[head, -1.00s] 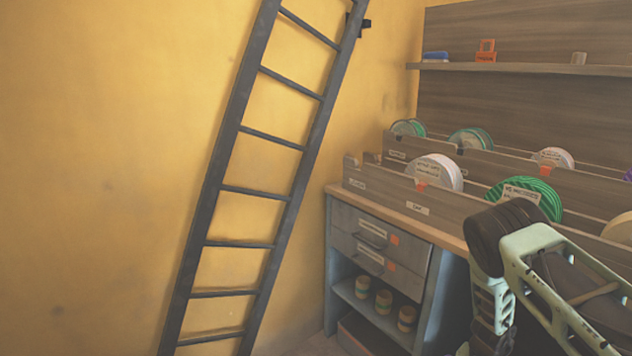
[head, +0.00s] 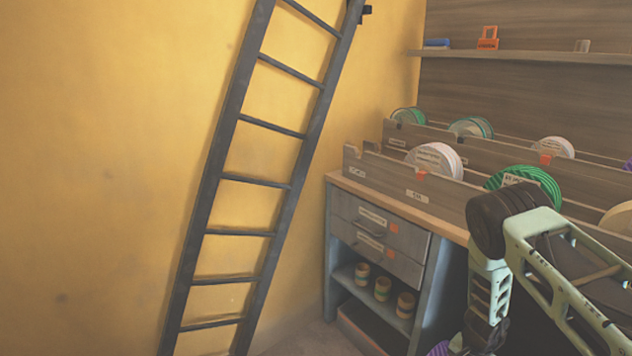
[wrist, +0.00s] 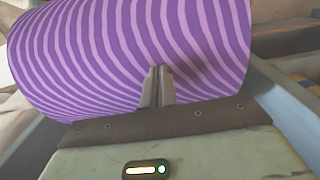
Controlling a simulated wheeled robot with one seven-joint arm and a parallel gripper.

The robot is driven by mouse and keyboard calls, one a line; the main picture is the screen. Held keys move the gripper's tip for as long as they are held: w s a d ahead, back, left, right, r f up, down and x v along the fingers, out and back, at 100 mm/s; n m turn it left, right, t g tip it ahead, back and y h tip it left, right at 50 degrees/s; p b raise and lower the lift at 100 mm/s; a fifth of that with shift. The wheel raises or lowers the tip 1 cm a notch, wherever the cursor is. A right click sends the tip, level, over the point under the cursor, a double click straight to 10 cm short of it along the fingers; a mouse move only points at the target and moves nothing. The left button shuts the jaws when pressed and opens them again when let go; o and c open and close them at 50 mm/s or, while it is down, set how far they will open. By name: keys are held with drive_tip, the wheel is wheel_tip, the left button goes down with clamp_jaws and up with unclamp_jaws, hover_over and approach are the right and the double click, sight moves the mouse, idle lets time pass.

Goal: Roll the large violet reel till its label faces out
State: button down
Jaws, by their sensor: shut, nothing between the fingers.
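A large violet reel (wrist: 120,50) with wavy lilac stripes fills the upper part of the wrist view. Its striped curved side is towards me, and no label shows on the part in view. My gripper (wrist: 158,72) is shut and empty, its fingertips in front of the reel's lower striped side; I cannot tell whether they touch it. In the head view a small violet striped piece (head: 440,349) shows at the bottom edge beside my arm, probably the same reel. The rest is cut off by the frame.
A wooden rack holds white reels (head: 434,158) and green reels (head: 525,180) in rows. Below it stands a grey drawer cabinet (head: 380,232) with several small striped rolls (head: 382,288) on its shelf. A dark ladder (head: 262,130) leans on the yellow wall at left.

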drive_tip(key=shift+s+a+f, duration=0.45)
drive_tip(key=shift+s+a, duration=0.2)
drive_tip(key=shift+a, duration=0.15)
drive_tip(key=shift+a+f, duration=0.1)
drive_tip(key=shift+s+a, duration=0.4)
drive_tip(key=shift+a, duration=0.05)
idle(0.6)
wheel_tip(320, 180, up, 8)
drive_tip(key=p, duration=0.5)
drive_tip(key=shift+s+a, duration=0.3)
drive_tip(key=shift+a, duration=0.15)
